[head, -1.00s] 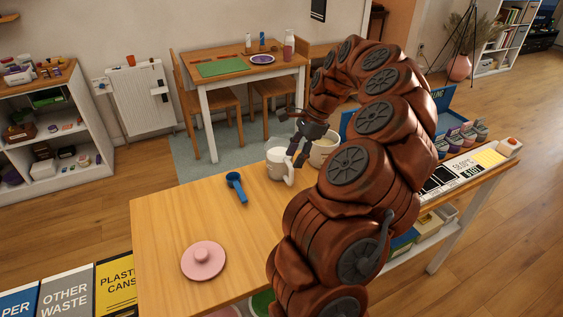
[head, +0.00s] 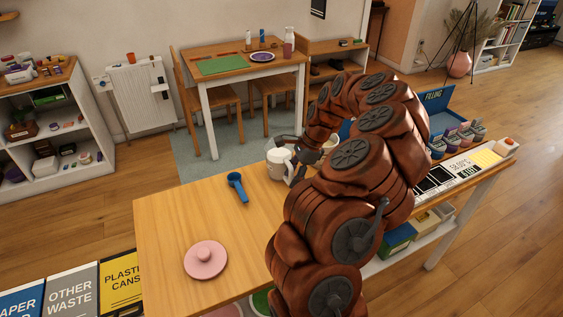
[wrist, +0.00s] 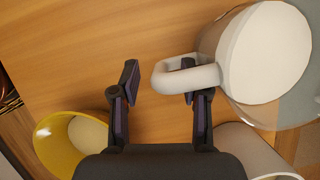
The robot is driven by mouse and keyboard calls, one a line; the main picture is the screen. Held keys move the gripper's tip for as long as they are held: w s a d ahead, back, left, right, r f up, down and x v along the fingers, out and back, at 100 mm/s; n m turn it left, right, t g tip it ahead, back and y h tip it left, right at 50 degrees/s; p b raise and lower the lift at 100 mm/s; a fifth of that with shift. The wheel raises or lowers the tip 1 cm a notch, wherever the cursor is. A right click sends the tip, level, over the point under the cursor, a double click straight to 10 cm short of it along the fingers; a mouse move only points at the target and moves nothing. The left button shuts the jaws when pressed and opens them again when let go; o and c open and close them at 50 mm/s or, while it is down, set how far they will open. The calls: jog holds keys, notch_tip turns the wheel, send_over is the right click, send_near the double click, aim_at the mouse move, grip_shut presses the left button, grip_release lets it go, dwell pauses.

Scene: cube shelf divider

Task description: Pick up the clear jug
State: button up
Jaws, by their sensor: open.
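The clear jug (head: 277,164), with pale contents and a white handle, stands upright on the wooden table. In the wrist view the jug (wrist: 268,55) fills the upper right, its handle pointing left toward my gripper. My gripper (wrist: 158,80) is open. Its left finger is outside the handle's end, apart from it. Its right finger is partly hidden behind the handle and shows through the handle's loop. Whether either finger touches the handle, I cannot tell. In the head view my gripper (head: 291,163) is at the jug's right side.
A yellow cup (wrist: 58,130) is at the lower left of the wrist view, and a greyish vessel (wrist: 250,150) is at the lower right. The table's left part is mostly clear.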

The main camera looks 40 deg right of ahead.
jog(key=shift+f, duration=0.25)
grip_shut()
dwell(0.4)
